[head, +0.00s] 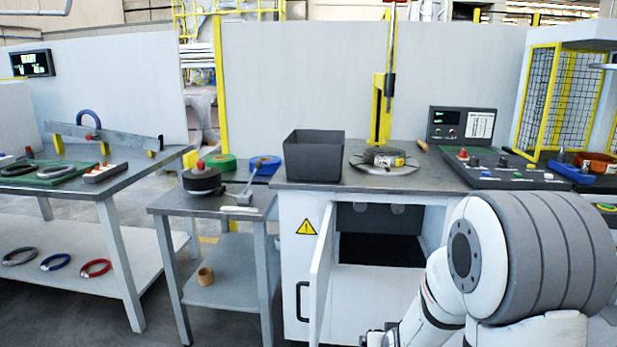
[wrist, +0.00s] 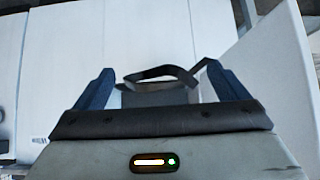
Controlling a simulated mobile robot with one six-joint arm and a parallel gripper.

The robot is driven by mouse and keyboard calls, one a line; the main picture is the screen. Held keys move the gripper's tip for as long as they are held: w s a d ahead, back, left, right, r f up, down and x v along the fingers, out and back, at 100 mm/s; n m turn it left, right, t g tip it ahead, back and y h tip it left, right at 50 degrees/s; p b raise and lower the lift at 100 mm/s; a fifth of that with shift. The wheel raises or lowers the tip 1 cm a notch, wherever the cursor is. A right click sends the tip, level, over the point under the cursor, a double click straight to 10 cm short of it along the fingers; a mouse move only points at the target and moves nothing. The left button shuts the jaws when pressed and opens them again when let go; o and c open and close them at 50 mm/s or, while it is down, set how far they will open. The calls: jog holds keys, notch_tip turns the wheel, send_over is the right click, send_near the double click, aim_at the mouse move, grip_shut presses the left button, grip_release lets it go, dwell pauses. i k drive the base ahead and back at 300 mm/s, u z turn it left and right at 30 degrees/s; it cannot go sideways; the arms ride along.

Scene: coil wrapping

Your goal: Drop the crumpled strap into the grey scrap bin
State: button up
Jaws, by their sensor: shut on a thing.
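The crumpled strap (wrist: 178,71) is a dark, thin, bent band in the wrist view. It lies across the gap between the two blue fingers of my gripper (wrist: 158,82), which is shut on it. In the head view only a small part of my gripper (head: 376,338) shows at the bottom edge, low in front of the cabinet, and the strap cannot be made out there. The grey scrap bin (head: 314,158) is a dark, open-topped box on the bench, above and left of my gripper. Its inside floor is hidden.
The cabinet door (head: 321,278) stands open beside my gripper, below the bench. A round plate (head: 385,168) with a coil lies right of the bin, near a yellow post (head: 381,110). A lower side table (head: 213,200) with spools stands left. A control panel (head: 490,170) is at right.

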aim_at(322, 176)
jog(key=i, duration=0.85)
jog(key=z, duration=0.05)
